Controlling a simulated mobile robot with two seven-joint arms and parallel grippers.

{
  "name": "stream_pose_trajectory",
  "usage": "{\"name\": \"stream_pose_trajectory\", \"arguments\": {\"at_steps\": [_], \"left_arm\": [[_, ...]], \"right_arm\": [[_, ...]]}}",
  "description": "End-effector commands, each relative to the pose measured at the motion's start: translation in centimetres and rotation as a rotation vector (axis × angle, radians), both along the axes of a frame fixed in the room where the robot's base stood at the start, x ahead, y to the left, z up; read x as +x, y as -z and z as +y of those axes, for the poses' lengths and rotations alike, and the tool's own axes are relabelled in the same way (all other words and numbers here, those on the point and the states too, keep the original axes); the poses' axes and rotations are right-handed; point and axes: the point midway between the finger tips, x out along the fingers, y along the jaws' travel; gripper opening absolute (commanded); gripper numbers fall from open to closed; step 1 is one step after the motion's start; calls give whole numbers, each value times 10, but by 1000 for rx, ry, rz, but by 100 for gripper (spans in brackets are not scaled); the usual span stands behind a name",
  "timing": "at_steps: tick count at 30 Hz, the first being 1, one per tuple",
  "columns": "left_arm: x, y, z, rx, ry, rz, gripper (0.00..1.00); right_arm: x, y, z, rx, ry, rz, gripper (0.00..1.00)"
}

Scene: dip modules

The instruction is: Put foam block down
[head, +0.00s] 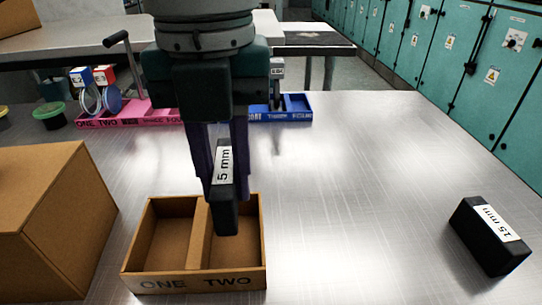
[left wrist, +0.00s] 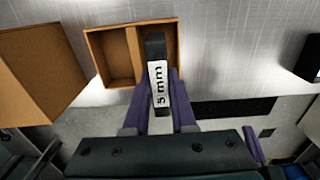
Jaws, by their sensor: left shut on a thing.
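My left gripper (head: 222,170) comes down from the top of the head view and is shut on a black foam block labelled "5 mm" (head: 226,210). The left wrist view shows the block (left wrist: 155,48) between the purple fingers (left wrist: 160,98), over the box (left wrist: 92,50). Compartment ONE looks empty. A second black block labelled "15 mm" (head: 490,238) lies at the right of the table.
A large cardboard box (head: 50,215) stands close to the left of the two-part box. A pink tray (head: 150,115) with modules and a blue tray (head: 295,108) stand at the back. The metal table (head: 370,190) is clear between the box and the 15 mm block.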

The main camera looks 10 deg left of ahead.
Motion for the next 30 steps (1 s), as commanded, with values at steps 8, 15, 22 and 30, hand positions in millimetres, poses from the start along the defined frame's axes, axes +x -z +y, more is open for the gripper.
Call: {"name": "stream_pose_trajectory", "arguments": {"at_steps": [8, 15, 22, 30], "left_arm": [[0, 40, 0, -1, -1, -1, 0], [0, 76, 0, 0, -1, 2, 0], [0, 82, 0, 0, 0, -2, 0], [0, 85, 0, 0, 0, -1, 27]], "right_arm": [[0, 5, 0, 1, 0, -1, 0], [0, 10, 2, 7, 3, 0, 0], [0, 10, 3, 10, 4, 0, 0], [0, 11, 3, 10, 4, 0, 0]]}}
